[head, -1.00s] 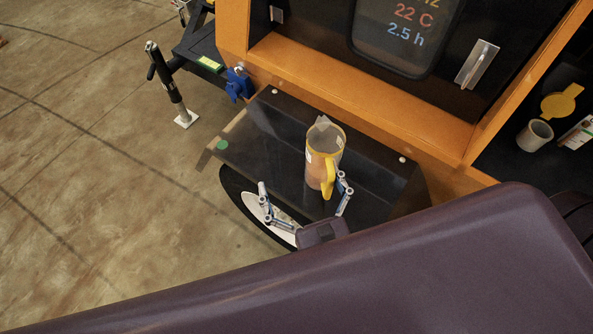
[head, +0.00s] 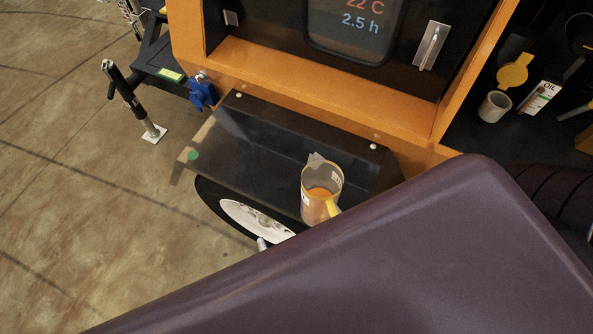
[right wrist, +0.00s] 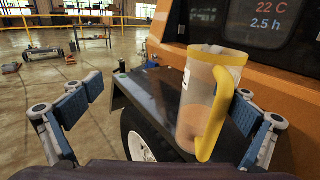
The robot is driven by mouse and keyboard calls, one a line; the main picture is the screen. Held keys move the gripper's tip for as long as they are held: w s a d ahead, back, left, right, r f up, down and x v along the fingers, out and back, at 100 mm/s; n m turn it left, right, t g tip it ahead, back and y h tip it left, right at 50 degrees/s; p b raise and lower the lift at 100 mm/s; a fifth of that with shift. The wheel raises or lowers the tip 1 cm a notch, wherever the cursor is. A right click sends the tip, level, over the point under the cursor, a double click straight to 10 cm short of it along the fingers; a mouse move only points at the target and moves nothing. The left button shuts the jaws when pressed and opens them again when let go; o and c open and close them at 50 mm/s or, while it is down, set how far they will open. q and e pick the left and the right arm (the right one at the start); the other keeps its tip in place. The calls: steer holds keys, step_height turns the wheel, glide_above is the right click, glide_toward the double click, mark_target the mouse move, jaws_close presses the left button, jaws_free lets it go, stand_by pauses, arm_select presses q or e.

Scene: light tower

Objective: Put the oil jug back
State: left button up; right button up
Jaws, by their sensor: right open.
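The oil jug (head: 320,188) is clear, with a yellow rim, a yellow handle and amber liquid inside. In the head view it shows by the front edge of the black fender (head: 240,140); I cannot tell whether it rests fully on it. My right gripper (right wrist: 168,95) is open in the right wrist view. The jug (right wrist: 207,92) shows between its spread fingers, much closer to the right finger, with the handle towards me. In the head view my purple arm hides most of this gripper and the lower handle. My left gripper is out of view.
A dark shelf at the right of the head view holds a grey cup (head: 494,107), a yellow funnel-like piece (head: 513,72) and a white OIL container (head: 541,97). A wheel (head: 255,218) lies below the fender. A blue clamp (head: 203,92) and a jack (head: 128,95) are left.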

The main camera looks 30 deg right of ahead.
jaws_close()
stand_by(0.7)
steer(key=shift+w+r, duration=0.1)
